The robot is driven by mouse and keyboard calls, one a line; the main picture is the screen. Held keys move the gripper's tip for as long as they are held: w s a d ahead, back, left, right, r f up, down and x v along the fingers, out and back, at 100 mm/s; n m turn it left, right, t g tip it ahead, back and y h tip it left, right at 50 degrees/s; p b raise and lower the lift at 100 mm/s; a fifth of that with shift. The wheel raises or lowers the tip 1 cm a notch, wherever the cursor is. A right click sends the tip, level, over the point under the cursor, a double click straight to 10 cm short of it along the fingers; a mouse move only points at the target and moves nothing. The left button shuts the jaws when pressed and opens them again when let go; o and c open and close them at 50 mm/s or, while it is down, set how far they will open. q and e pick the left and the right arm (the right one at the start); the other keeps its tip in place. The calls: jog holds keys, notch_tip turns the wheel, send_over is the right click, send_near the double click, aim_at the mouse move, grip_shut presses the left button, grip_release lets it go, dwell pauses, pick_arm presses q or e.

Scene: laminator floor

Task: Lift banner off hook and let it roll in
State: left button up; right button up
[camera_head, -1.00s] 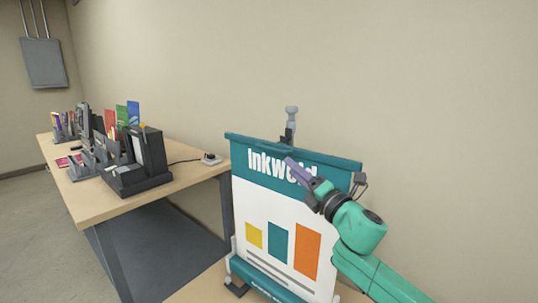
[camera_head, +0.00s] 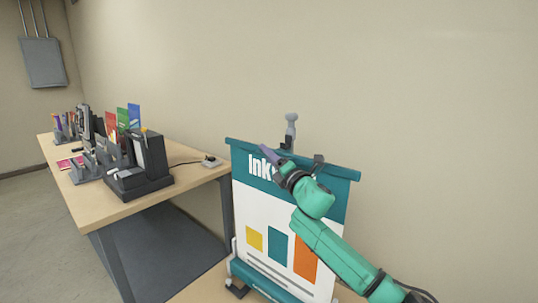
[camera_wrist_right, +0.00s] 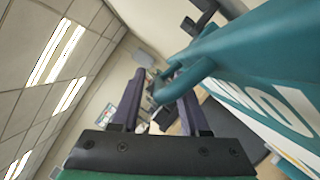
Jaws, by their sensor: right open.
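The banner (camera_head: 262,205) stands unrolled and upright, white with a teal top band, bars and lettering partly hidden by my right arm. Its teal top rail (camera_head: 335,172) is at the hook on a grey post (camera_head: 291,128) behind it; the contact itself is hidden. My right gripper (camera_head: 266,152) is at the front of the rail, left of the post. In the right wrist view my right gripper (camera_wrist_right: 157,82) is open, with a teal handle-like bar (camera_wrist_right: 186,80) of the banner reaching between its purple fingers. Whether they touch it is unclear. My left gripper is out of view.
A wooden table (camera_head: 105,207) at the left holds dark organisers (camera_head: 140,165) with cards and pens. A small socket box (camera_head: 210,161) with a cable sits at its right end. The banner's base (camera_head: 237,285) stands on a wooden surface close to the wall. The wall area above is clear.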

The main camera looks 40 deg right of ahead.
jog(key=shift+c, duration=0.3)
grip_shut()
dwell(1.0)
jog(key=shift+r, duration=0.1)
